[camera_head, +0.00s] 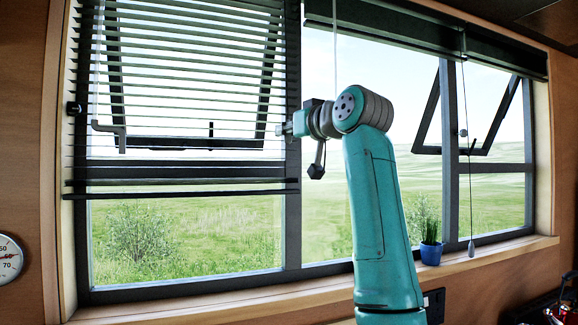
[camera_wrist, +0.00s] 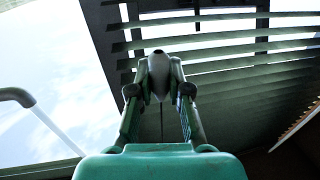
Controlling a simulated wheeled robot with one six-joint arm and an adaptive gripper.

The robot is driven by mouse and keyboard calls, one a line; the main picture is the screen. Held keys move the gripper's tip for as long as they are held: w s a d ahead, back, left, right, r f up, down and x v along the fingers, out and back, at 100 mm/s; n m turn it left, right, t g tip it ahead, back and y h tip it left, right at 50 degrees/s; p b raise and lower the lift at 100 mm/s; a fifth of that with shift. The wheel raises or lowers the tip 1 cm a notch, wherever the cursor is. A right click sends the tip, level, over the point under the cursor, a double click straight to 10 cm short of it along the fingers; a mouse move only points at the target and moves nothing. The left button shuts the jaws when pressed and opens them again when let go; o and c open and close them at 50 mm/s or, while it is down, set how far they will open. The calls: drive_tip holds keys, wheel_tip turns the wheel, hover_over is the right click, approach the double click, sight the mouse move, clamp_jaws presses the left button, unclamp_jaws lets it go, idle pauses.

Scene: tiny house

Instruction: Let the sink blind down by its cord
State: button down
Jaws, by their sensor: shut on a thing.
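A slatted blind (camera_head: 190,70) hangs over the left window, its bottom rail (camera_head: 180,188) a little below the window's middle. Its slats also show at the upper right of the wrist view (camera_wrist: 215,65). My gripper (camera_head: 284,129) is at the blind's right edge, in front of the window post. In the wrist view my gripper (camera_wrist: 158,88) is shut on a pale, tapered cord pull (camera_wrist: 157,72). A thin dark line runs from the pull between the fingers. In the head view the pull is too small to make out.
Another blind (camera_head: 400,25) is gathered at the top of the right windows. A dark cord (camera_head: 466,130) with a pull (camera_head: 471,248) hangs there. A potted plant (camera_head: 430,243) stands on the wooden sill (camera_head: 490,258).

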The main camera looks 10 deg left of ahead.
drive_tip(key=shift+r, duration=2.45)
drive_tip(key=c, duration=1.1)
unclamp_jaws()
drive_tip(key=v, duration=1.2)
